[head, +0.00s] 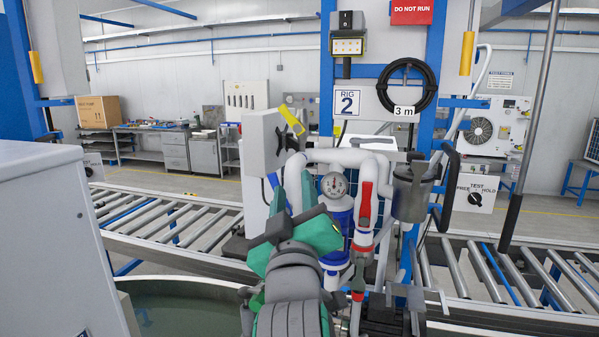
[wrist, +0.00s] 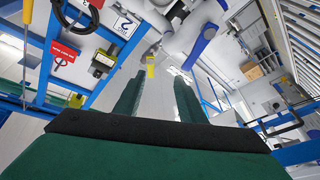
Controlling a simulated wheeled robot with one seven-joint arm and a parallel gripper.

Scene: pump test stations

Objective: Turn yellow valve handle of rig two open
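The yellow valve handle (head: 292,119) of rig two slants down to the right beside a grey box (head: 262,142), left of the RIG 2 sign (head: 347,103). My gripper (head: 291,185) is in front of the rig, below the handle in the head view. In the wrist view a small yellow piece (wrist: 151,70), seemingly the handle, shows just beyond the fingertips. The green fingers (wrist: 161,83) are apart with nothing between them. They do not appear to touch the handle. My arm hides part of the lower pipework.
White pipes, a pressure gauge (head: 334,185), a red handle (head: 365,205) and a grey canister (head: 412,192) stand right of my gripper. A roller conveyor (head: 165,222) runs behind.

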